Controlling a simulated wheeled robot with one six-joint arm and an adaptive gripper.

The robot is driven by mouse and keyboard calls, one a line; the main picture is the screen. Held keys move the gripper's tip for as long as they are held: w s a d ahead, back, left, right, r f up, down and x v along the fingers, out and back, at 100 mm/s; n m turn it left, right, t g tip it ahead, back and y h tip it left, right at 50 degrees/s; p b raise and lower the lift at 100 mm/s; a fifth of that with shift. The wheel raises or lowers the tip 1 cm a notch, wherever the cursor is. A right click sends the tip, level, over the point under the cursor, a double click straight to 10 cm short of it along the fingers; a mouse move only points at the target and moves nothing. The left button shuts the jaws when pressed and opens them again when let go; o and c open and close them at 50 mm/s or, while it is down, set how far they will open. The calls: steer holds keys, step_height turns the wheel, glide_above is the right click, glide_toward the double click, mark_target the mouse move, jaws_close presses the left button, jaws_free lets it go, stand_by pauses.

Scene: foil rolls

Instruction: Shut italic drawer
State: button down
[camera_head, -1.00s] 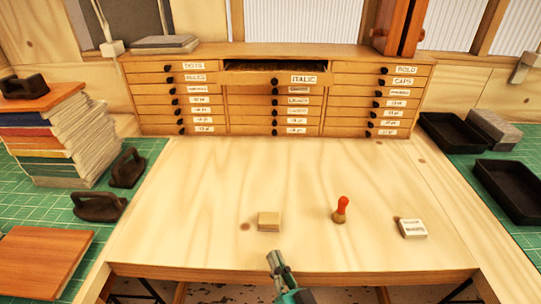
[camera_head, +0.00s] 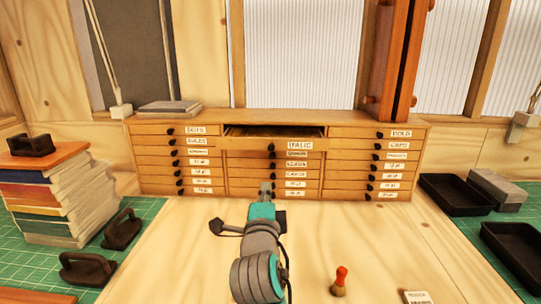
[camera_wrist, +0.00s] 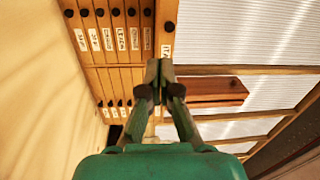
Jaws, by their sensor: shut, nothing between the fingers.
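The italic drawer (camera_head: 288,145) is the top drawer in the middle column of the wooden cabinet (camera_head: 160,189). It stands pulled out, with its dark inside showing behind the front, and its label reads ITALIC. It has a dark round knob beside the label. My gripper (camera_head: 265,186) is in front of the cabinet's middle column, below the italic drawer in the head view. In the wrist view my gripper (camera_wrist: 160,68) has its fingertips together and empty, with cabinet drawers and labels beyond. I cannot tell whether the fingertips touch the cabinet.
A stack of books (camera_head: 45,200) and dark-handled tools (camera_head: 122,229) are at left. Black trays (camera_head: 455,193) are at right. A red-topped stamp (camera_head: 340,280) and a small white box (camera_head: 418,298) lie on the front of the table. The tabletop right of my arm is mostly clear.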

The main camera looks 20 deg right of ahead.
step_height(320, 180, up, 2)
steer(key=m, duration=0.1)
glide_toward(272, 136)
steer(key=s, duration=0.1)
steer(key=s+a, duration=0.1)
steer(key=s, duration=0.1)
steer(key=shift+r+h, duration=0.1)
steer(key=shift+h, duration=0.2)
steer(key=shift+w, duration=0.2)
steer(key=x, duration=0.4)
steer(key=f+x, duration=0.1)
steer(key=x, duration=0.8)
steer(key=shift+w+f, duration=0.1)
steer(key=shift+f, duration=0.1)
steer(key=shift+w+r, duration=0.1)
steer(key=shift+d+r, duration=0.1)
